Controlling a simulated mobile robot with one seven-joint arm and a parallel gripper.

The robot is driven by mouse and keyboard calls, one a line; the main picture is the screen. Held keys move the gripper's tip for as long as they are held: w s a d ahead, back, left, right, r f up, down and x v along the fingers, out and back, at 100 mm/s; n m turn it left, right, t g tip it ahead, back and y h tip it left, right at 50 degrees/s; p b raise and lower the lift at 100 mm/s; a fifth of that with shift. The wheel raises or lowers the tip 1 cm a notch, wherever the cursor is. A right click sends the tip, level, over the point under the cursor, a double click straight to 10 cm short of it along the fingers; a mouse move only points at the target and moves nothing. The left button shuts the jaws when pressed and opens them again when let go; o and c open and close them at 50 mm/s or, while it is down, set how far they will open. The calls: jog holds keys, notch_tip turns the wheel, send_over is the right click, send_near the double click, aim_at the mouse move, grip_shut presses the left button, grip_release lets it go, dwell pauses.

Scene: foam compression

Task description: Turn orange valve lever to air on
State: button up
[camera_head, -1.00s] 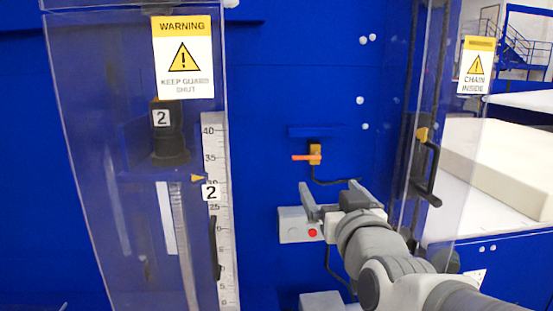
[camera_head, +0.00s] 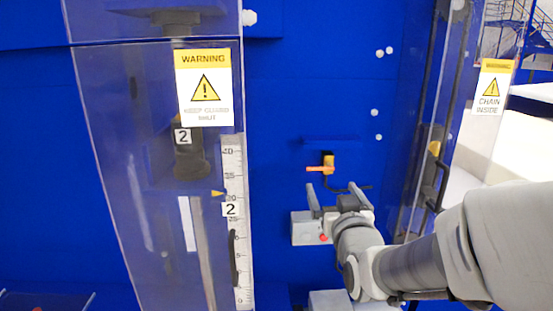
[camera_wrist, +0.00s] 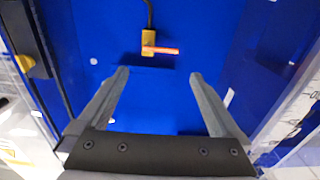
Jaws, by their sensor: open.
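The orange valve lever (camera_head: 316,169) sticks out to the left from a yellow valve body (camera_head: 328,160) on the blue panel, and lies about level. In the wrist view the lever (camera_wrist: 162,50) points right from the valve body (camera_wrist: 148,42), beyond the fingertips. My gripper (camera_head: 335,190) is open and empty, just below the valve in the head view. In the wrist view its two fingers (camera_wrist: 159,74) stand wide apart, and the lever lies ahead of the gap between them. No finger appears to touch the lever.
A grey box with a red button (camera_head: 323,238) is behind and below my gripper. A clear guard with a warning sign (camera_head: 204,88) and a scale (camera_head: 236,215) stands left. Another clear guard with a chain sign (camera_head: 491,88) stands right. A black hose hangs from the valve.

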aim_at(321, 169)
jog(key=shift+w+r+p, duration=0.2)
jog(key=shift+w+p, duration=0.55)
jog(key=shift+p, duration=1.55)
jog(key=w, duration=0.5)
jog(key=w+p, duration=0.1)
jog(key=w, duration=0.2)
jog(key=shift+w+f, duration=0.25)
jog(key=shift+w, duration=0.1)
jog(key=shift+c, duration=0.2)
jog(key=c, duration=1)
jog(key=shift+f, duration=0.1)
jog(key=shift+c, duration=0.2)
